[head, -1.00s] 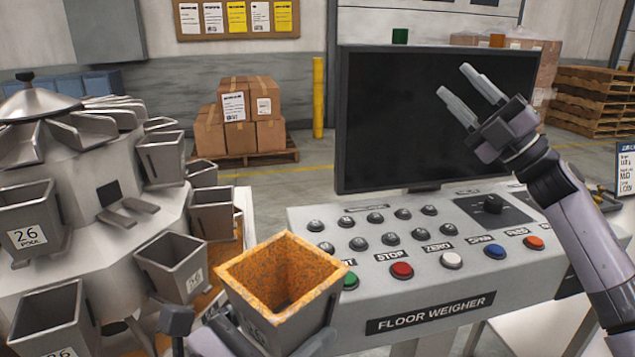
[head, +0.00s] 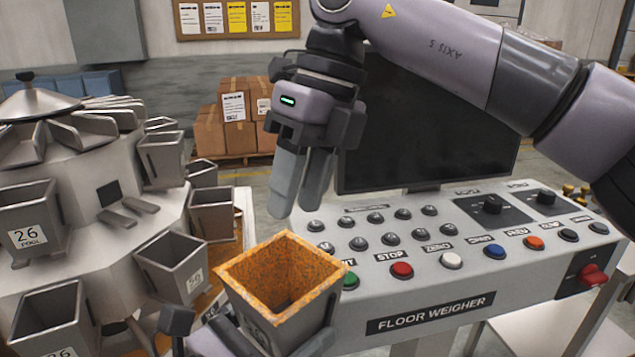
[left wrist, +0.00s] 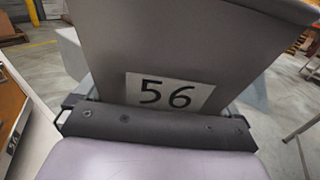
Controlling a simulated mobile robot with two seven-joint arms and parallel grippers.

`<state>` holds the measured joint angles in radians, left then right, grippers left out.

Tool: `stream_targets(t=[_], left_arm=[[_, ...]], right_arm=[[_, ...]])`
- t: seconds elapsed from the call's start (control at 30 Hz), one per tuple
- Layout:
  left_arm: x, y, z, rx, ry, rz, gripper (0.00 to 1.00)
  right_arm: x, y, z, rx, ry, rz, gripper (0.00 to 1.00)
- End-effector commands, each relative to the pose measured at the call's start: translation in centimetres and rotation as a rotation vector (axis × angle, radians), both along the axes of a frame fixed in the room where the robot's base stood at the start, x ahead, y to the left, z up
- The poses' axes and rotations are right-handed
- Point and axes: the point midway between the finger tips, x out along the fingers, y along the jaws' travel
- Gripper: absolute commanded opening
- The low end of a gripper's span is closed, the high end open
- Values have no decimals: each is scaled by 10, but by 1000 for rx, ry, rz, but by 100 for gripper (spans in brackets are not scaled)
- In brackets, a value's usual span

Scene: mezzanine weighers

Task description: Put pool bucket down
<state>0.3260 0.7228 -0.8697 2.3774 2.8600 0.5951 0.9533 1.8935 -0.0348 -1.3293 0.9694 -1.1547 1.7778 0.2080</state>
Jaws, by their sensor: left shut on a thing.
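A grey bucket (head: 268,323) with an orange speckled inside and rim is held upright at the bottom centre of the head view. My left gripper (head: 248,336) is shut on it, partly hidden by the bucket and the frame edge. In the left wrist view the bucket (left wrist: 195,45) carries a white label reading 56, close above the dark gripper bar. My right gripper (head: 302,190) is open and empty, fingers pointing down. In the picture it appears just above the bucket's rim; the depth between them is unclear.
A multi-head weigher (head: 120,190) with several grey buckets, one labelled 26 POOL (head: 35,220), stands left. The floor weigher console (head: 430,300) with buttons and a dark screen (head: 400,140) stands right. Boxes (head: 230,115) are stacked behind.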

Motion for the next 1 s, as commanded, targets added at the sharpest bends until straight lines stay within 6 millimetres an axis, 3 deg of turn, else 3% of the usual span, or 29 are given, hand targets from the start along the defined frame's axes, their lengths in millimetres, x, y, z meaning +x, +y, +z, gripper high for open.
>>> stream_targets(t=[0.13,0.37,0.8,1.0], left_arm=[[0,0,2,-2,-5,-1,46],[0,0,2,-2,-5,-1,46],[0,0,2,-2,-5,-1,46],[0,0,2,-2,-5,-1,46]], right_arm=[[2,-15,3,-154,-64,-23,39],[2,-20,-7,-208,-80,-32,39],[-5,-15,-86,-204,-77,-31,39],[-6,-14,-108,-202,-79,-31,39]])
